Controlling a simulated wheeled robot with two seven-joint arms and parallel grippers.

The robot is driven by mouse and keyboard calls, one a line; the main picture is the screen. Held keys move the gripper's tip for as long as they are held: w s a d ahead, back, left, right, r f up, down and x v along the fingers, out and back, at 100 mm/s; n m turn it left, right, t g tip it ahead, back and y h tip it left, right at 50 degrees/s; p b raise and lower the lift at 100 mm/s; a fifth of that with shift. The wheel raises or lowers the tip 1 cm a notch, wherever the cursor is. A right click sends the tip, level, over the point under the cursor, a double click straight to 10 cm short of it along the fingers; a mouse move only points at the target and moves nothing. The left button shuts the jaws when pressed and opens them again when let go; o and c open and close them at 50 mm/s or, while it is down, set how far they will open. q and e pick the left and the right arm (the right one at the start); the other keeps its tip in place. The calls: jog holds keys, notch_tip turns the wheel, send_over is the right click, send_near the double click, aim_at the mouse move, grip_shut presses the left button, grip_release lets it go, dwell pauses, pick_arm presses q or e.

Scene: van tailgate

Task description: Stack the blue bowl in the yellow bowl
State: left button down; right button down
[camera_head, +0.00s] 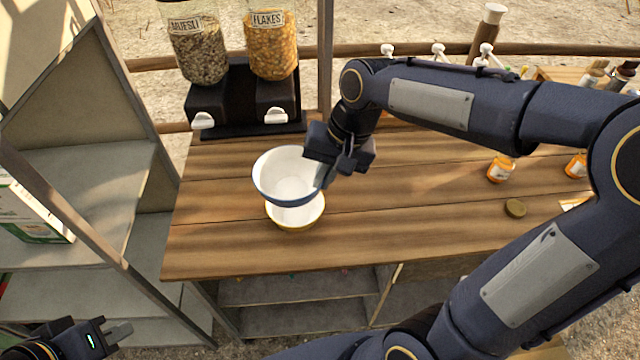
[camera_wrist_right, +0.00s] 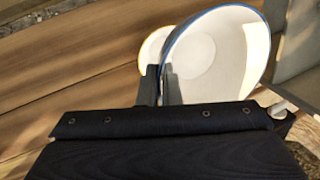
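The blue bowl (camera_head: 288,178), white inside with a blue rim, is held in the air by my right gripper (camera_head: 322,178), which is shut on its right rim. It also shows in the right wrist view (camera_wrist_right: 218,55), with the fingers at its edge. The yellow bowl (camera_head: 297,217), white inside with a yellow rim, stands on the wooden counter below and partly behind the blue bowl, which hides its far part. A slice of it shows in the right wrist view (camera_wrist_right: 152,47). My left gripper (camera_head: 118,335) is at the bottom left, away from both bowls; its finger opening is unclear.
A black cereal dispenser (camera_head: 245,100) with muesli and flakes stands behind the bowls. The front of the counter is clear. Grey shelves (camera_head: 85,180) stand at left.

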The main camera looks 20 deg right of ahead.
jog(key=w+f, duration=0.1)
jog(key=w+d+f, duration=0.1)
jog(key=f, duration=0.1)
jog(key=w+f, duration=0.2)
jog(key=shift+d+f, duration=0.2)
jog(key=shift+d, duration=0.05)
notch_tip(320, 180, down, 3)
jog(key=shift+w+f, duration=0.1)
jog(key=shift+f, duration=0.1)
jog(key=shift+f+b, duration=0.4)
jog(key=shift+f, duration=0.15)
jog(key=c, duration=1.6)
grip_release()
jog(key=shift+r, duration=0.1)
